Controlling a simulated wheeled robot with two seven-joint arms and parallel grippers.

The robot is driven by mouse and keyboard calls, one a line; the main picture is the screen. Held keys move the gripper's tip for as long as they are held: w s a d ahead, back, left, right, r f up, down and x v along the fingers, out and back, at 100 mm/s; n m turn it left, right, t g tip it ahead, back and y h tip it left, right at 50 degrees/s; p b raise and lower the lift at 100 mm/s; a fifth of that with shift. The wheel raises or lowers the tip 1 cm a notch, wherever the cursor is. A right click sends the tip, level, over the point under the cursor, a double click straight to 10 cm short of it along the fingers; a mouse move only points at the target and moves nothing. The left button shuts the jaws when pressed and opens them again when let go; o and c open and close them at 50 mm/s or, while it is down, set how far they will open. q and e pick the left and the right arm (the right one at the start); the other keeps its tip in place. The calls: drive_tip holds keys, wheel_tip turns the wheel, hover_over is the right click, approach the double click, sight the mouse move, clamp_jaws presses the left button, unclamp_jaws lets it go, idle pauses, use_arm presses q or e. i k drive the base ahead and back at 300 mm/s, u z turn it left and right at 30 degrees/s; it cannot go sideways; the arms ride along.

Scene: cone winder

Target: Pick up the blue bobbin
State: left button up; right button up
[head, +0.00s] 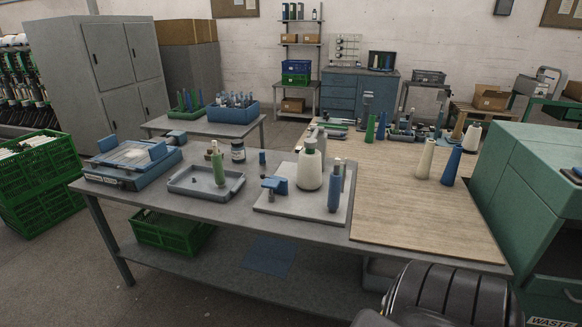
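A tall blue bobbin (452,166) stands upright on the wooden part of the table at the right, beside a cream bobbin (426,159). Another blue bobbin (333,194) stands upright on the pale square plate (275,206), in front of a white cone (309,169). A smaller blue bobbin (381,127) stands further back next to a green one (371,128). The view does not show which blue one the task names. Neither of my grippers can be made out in the head view.
A grey tray (184,190) with a green bobbin (218,166) stands left of the plate. A blue scale-like device (130,166) is at the far left. A green cabinet (535,170) borders the table's right side. The front wooden surface (425,225) is clear.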

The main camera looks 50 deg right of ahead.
sight(336, 177)
drive_tip(key=i, duration=1.65)
drive_tip(key=z, duration=3.65)
